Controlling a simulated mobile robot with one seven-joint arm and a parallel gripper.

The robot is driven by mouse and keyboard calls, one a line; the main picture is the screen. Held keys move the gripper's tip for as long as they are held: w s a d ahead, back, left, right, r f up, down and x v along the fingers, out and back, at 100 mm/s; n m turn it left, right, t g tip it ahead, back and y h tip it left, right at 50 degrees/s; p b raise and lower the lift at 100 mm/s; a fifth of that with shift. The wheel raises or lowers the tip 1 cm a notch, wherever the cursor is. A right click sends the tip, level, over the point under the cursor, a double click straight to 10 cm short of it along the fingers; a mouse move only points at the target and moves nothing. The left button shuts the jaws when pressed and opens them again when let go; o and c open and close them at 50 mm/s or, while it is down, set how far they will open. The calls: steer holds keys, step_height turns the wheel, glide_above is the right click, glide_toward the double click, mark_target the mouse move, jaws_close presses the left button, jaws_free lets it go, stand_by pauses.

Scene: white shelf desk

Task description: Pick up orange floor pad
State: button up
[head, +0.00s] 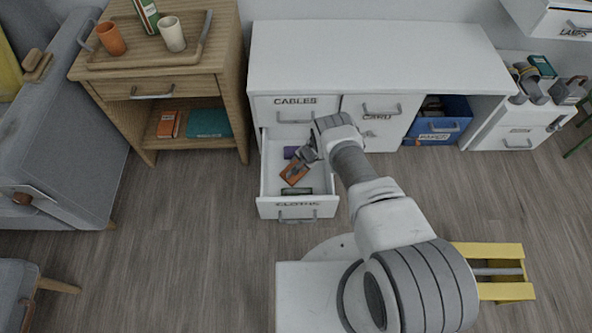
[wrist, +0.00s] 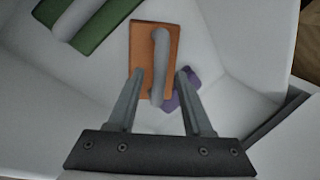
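The orange floor pad (head: 292,176) lies in the open drawer (head: 268,187) of the white desk. In the wrist view the pad (wrist: 140,60) is a flat orange block with a grey bar handle (wrist: 160,50) on top. My gripper (wrist: 160,73) is open, its two fingers on either side of the handle's near end with gaps showing. In the head view my gripper (head: 303,160) reaches down into the drawer and hides part of the pad. I cannot tell how far the fingertips are above the pad.
In the drawer, a green pad with a grey handle (wrist: 98,22) lies beside the orange one. A purple item (wrist: 184,90) is partly hidden by my right finger. The white drawer walls are close around. A blue bin (head: 425,126) stands right of the drawer.

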jaws_close()
stand_by(1.2)
